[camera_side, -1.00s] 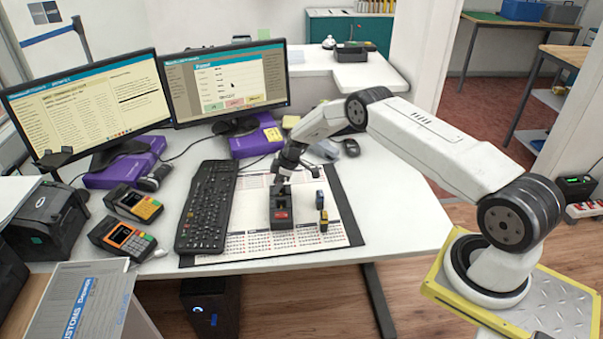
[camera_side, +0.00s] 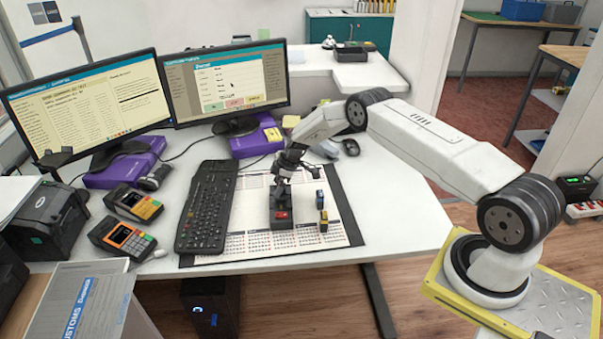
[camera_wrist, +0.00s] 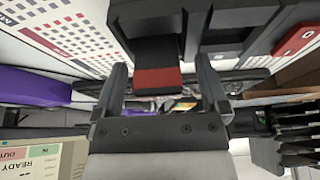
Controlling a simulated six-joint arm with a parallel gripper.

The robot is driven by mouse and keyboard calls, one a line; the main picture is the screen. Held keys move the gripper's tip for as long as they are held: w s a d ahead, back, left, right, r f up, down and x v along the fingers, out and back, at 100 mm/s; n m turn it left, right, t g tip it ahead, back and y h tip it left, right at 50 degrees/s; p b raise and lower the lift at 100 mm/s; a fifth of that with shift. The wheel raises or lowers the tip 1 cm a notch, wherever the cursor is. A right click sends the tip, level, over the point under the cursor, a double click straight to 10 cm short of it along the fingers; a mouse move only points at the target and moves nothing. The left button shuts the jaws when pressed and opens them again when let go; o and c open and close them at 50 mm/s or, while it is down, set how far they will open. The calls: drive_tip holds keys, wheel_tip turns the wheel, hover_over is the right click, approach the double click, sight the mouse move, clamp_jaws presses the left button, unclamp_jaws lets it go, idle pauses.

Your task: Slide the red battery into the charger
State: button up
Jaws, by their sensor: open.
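The dark charger (camera_side: 284,224) stands on the desk mat, with a red patch on its front in the side view. In the wrist view the charger (camera_wrist: 235,22) fills the top. The red battery (camera_wrist: 157,77), black with a red end, lies against the charger and appears to sit in its slot; how deep is hidden. My gripper (camera_wrist: 162,82) is open, one finger on each side of the battery's red end with gaps showing. In the side view my gripper (camera_side: 281,184) is just above and behind the charger, partly merging with it.
A blue block (camera_side: 320,198) and a yellow block (camera_side: 323,221) stand right of the charger on the mat (camera_side: 345,222). A keyboard (camera_side: 206,207) lies to the left. Card terminals (camera_side: 122,238) and monitors (camera_side: 225,84) stand farther left and behind. The desk right of the mat is clear.

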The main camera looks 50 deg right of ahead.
drive_tip(key=shift+v, duration=3.8)
drive_tip(key=shift+r, duration=0.1)
drive_tip(key=s+a+r+m+h, duration=0.2)
drive_tip(key=s+a+r+m, duration=0.3)
drive_tip(key=s+a+r, duration=0.7)
drive_tip(key=s+a+r+m, duration=0.1)
drive_tip(key=s+a+r, duration=0.1)
drive_tip(key=s, duration=0.7)
drive_tip(key=s+a+r+m+h, duration=0.1)
drive_tip(key=s+a+r+m, duration=0.1)
drive_tip(key=s, duration=0.7)
drive_tip(key=shift+a+r+m+g, duration=0.3)
drive_tip(key=shift+a+r, duration=0.15)
drive_tip(key=shift+r, duration=0.05)
